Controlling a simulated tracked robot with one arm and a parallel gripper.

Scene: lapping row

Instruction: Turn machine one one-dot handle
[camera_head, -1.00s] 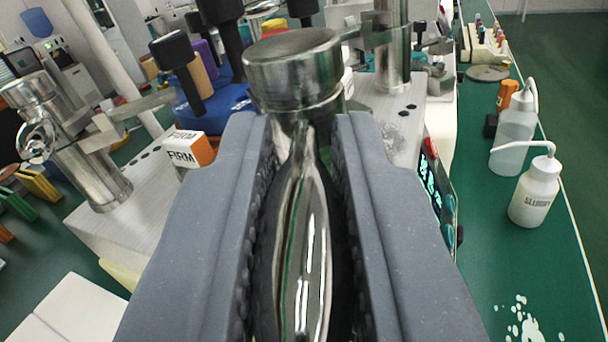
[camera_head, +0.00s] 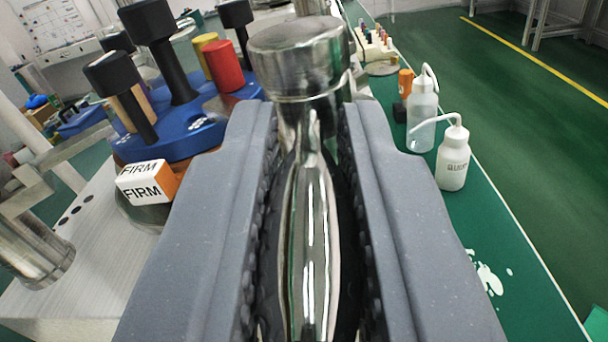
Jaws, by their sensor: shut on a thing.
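My gripper (camera_head: 308,185) is shut on a shiny metal handle (camera_head: 309,250), with a dark jaw pad on each side of it. The handle runs up the middle of the view into a round steel knob or post top (camera_head: 298,55). No dot mark shows on the part of the handle in view. The lower end of the handle is out of view. Behind it to the left is a pale machine top (camera_head: 100,255) with several dark holes.
A blue disc (camera_head: 185,135) with black-knobbed posts and coloured cylinders stands close on the left, next to a FIRM block (camera_head: 145,183). White squeeze bottles (camera_head: 453,160) stand on the green bench (camera_head: 480,225) at right. White spots lie on the bench.

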